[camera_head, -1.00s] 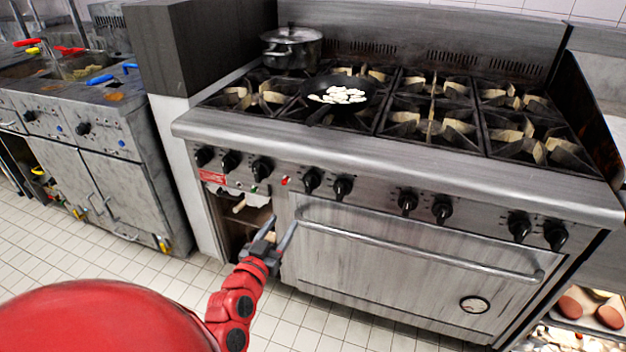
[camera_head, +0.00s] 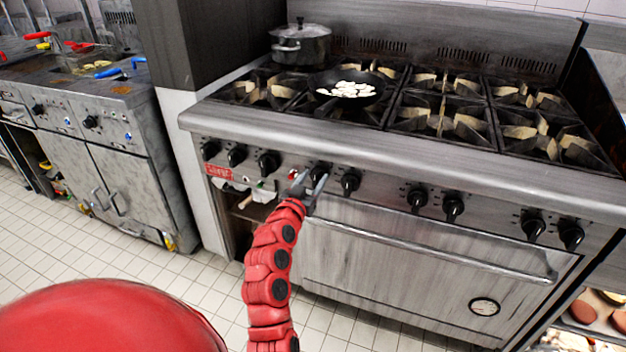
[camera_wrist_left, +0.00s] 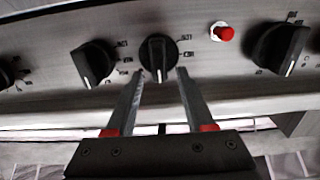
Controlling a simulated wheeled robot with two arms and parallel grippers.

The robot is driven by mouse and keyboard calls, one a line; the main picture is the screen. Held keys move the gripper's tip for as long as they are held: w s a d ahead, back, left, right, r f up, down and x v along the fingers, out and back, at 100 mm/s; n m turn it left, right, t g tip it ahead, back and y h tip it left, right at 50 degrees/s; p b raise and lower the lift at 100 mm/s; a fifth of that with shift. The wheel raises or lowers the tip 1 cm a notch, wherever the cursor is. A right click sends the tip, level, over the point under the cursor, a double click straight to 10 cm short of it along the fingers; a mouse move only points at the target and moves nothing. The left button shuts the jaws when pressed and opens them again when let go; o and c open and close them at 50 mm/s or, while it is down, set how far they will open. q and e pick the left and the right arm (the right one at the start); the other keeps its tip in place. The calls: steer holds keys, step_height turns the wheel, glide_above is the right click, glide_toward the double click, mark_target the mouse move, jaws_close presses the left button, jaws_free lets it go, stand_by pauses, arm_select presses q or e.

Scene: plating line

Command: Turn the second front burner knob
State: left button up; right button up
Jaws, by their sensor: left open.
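A row of black burner knobs runs along the steel front panel (camera_head: 385,192) of the stove. My left gripper (camera_head: 310,184) is open at this panel, in front of the black knob (camera_head: 320,168) just right of the small red button (camera_head: 293,174). In the left wrist view, which looks upside down, this knob (camera_wrist_left: 158,55) lies between and just beyond the two fingertips (camera_wrist_left: 159,75). I cannot tell whether they touch it. Neighbouring knobs (camera_wrist_left: 93,63) (camera_wrist_left: 281,49) stand on either side. The red button (camera_wrist_left: 222,33) also shows there. My right gripper is not in view.
The oven handle (camera_head: 430,250) crosses below the knobs. The stove's front rail (camera_head: 400,155) juts above them. A pan with white pieces (camera_head: 348,90) and a lidded pot (camera_head: 300,45) stand on top. Fryers (camera_head: 95,130) stand left; the tiled floor (camera_head: 60,235) is clear.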

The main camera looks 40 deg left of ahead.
arm_select(q)
jaws_close()
stand_by(0.3)
steer(key=shift+a+n, duration=0.1)
steer(key=shift+n, duration=0.3)
steer(key=shift+s+a+f+n+p, duration=0.1)
steer(key=shift+a+n+p, duration=0.1)
steer(key=shift+n, duration=1.15)
steer(key=shift+w+a+f+n+p, duration=0.1)
steer(key=shift+a+f+n, duration=0.05)
steer(key=shift+n, duration=1.15)
steer(key=shift+s+a+f+n+p, duration=0.1)
steer(key=shift+a+n+p, duration=0.1)
steer(key=shift+n, duration=1.15)
jaws_free()
